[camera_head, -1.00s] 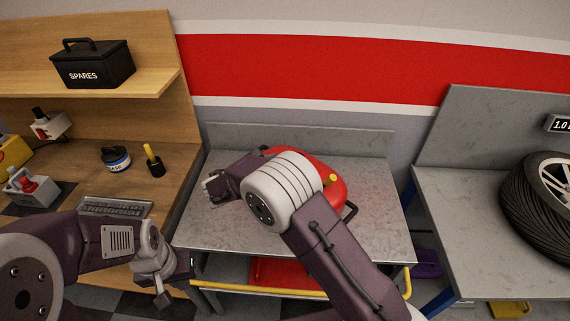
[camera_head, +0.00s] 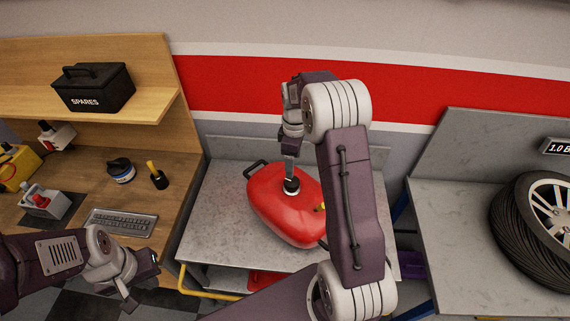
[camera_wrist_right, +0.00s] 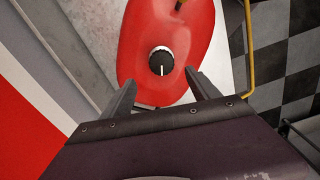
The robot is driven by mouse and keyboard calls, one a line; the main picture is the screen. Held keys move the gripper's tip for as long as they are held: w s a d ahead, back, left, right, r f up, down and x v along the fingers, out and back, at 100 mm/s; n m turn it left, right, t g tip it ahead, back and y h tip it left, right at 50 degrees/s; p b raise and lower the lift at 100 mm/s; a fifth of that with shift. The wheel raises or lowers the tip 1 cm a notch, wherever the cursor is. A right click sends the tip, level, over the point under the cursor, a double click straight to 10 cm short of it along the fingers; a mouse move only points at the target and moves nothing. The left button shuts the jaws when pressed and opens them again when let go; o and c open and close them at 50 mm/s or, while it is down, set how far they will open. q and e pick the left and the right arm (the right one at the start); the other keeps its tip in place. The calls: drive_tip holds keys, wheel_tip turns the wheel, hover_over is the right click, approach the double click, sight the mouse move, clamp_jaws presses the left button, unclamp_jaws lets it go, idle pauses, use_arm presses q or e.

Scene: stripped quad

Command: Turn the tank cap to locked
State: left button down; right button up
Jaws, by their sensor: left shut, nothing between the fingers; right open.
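The red tank (camera_head: 272,212) lies on the grey metal bench, with a black handle at its upper left. Its round black cap (camera_head: 291,186) sits on top; in the right wrist view the cap (camera_wrist_right: 161,61) shows a white line pointing toward my gripper. My right gripper (camera_head: 289,172) points down over the cap. In its wrist view the fingers (camera_wrist_right: 157,85) are spread, one to each side, with the cap beyond and between them; I cannot tell any contact. My left gripper (camera_head: 143,281) is shut and empty at lower left, away from the tank.
The bench top (camera_head: 217,215) is clear left of the tank. A wooden workbench at left holds a keyboard (camera_head: 124,222), a round tin (camera_head: 121,170) and a switch box (camera_head: 43,201). A yellow rail (camera_head: 200,293) runs along the front.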

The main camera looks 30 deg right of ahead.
sight(291, 181)
wheel_tip(291, 181, down, 9)
drive_tip(key=p, duration=0.3)
drive_tip(key=shift+r, duration=0.2)
drive_tip(key=shift+s+a+f, duration=0.1)
drive_tip(key=shift+a+f, duration=0.05)
drive_tip(key=shift+f, duration=0.05)
drive_tip(key=shift+a+f, duration=0.1)
drive_tip(key=shift+a, duration=0.05)
use_arm(q)
drive_tip(key=r, duration=0.3)
drive_tip(key=shift+a, duration=0.3)
